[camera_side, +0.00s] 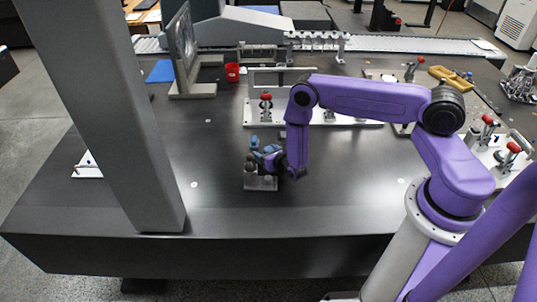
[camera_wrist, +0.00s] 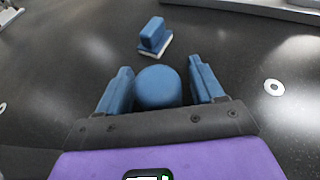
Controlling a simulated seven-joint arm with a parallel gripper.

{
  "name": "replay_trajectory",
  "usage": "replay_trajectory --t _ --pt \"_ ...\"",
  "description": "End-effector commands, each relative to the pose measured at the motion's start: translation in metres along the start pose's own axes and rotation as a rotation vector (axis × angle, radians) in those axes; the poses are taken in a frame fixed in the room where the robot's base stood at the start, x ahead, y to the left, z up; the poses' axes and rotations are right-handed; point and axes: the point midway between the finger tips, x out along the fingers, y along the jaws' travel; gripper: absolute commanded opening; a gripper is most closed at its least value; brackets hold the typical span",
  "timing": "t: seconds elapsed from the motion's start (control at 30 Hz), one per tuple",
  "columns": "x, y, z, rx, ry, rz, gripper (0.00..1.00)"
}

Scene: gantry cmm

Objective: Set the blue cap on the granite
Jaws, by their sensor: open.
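A round blue cap (camera_wrist: 158,88) sits between my gripper's two blue fingers in the wrist view, with a finger on each side. My gripper (camera_wrist: 160,84) is open and low over the dark granite table (camera_wrist: 235,60). In the side view my gripper (camera_side: 266,153) is at the left end of the purple arm, close above the granite (camera_side: 335,165). It is small there, and the cap cannot be told apart from the blue fingers. What lies under the cap is hidden in the wrist view.
A blue block on a pale base (camera_wrist: 154,37) stands just beyond the fingers. A small grey metal block (camera_side: 260,182) is beside my gripper. Granite left of the gripper is largely clear.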

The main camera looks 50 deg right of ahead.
Motion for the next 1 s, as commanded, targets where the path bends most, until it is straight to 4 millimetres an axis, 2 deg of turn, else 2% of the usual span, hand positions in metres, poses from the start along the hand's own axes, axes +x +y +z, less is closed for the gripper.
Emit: replay_trajectory --t 0.07,0.27,0.8,1.0 --pt "-0.001 -0.003 0.002 0.001 0.004 -0.007 0.70" --pt "-0.023 -0.001 0.001 -0.002 0.005 -0.003 0.70" --pt "-0.107 0.000 0.002 -0.002 0.003 0.000 0.70" --pt "-0.120 0.000 0.002 -0.001 0.001 -0.001 0.70"
